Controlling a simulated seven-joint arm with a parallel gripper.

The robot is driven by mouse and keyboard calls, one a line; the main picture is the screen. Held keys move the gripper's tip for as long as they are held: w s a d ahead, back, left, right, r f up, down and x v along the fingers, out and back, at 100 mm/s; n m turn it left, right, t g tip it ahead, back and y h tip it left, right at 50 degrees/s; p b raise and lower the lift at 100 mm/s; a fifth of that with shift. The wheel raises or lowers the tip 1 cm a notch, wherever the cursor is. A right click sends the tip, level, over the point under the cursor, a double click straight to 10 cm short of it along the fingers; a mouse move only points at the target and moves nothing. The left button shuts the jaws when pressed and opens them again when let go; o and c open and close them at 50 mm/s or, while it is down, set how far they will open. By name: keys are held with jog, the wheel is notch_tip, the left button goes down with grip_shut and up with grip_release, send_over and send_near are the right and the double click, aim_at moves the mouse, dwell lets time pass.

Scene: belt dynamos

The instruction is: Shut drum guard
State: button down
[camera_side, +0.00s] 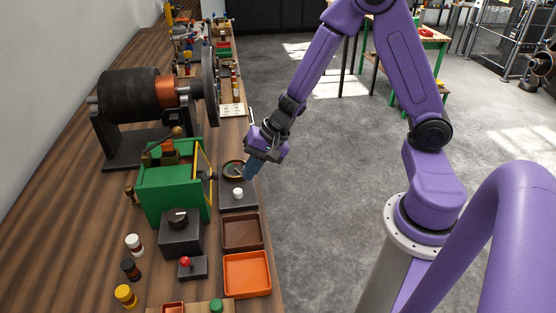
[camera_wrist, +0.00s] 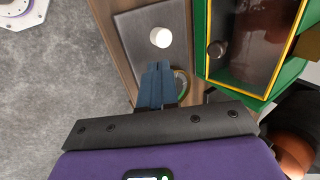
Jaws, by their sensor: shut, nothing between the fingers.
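A green box (camera_side: 172,190) stands on the wooden bench, left of my gripper in the side view. It also shows at the upper right of the wrist view (camera_wrist: 202,40). Its side toward me has a yellow-edged, dark see-through panel (camera_wrist: 255,35) with a dark round knob (camera_wrist: 217,49), which seems to be the drum guard. I cannot tell how far the panel stands from the box. My gripper (camera_side: 249,172) is shut and empty, with blue fingers together above a grey plate. In the wrist view the fingertips (camera_wrist: 157,66) are left of the panel and apart from the knob.
The grey plate (camera_wrist: 130,25) bears a white button (camera_wrist: 160,37) and a round dial (camera_wrist: 181,80). A black drum (camera_side: 132,97) and large wheel (camera_side: 209,88) stand behind the box. A brown tray (camera_side: 262,236), an orange tray (camera_side: 268,285) and a dial box (camera_side: 181,240) are nearer.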

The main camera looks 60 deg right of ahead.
aim_at(209, 171)
jog(key=s+d+r, duration=0.2)
jog(key=s+d, duration=0.3)
jog(key=shift+w+a+r+g+h, duration=0.5)
jog(key=shift+w+a+r, duration=0.7)
jog(key=shift+r, duration=1.4)
jog(key=shift+w+a+r+g+h, duration=0.5)
jog(key=shift+w+a+r, duration=0.65)
jog(key=shift+r, duration=1.4)
jog(key=x, duration=0.9)
jog(key=shift+s+a, duration=0.1)
jog(key=shift+w+a+f, duration=0.3)
jog(key=shift+w+a, duration=0.2)
jog(key=shift+w+a+f, duration=0.3)
jog(key=shift+w+a, duration=0.2)
jog(key=shift+a, duration=0.05)
jog(key=shift+w+a+f, duration=0.1)
jog(key=shift+w+a, duration=0.3)
jog(key=shift+w, duration=0.05)
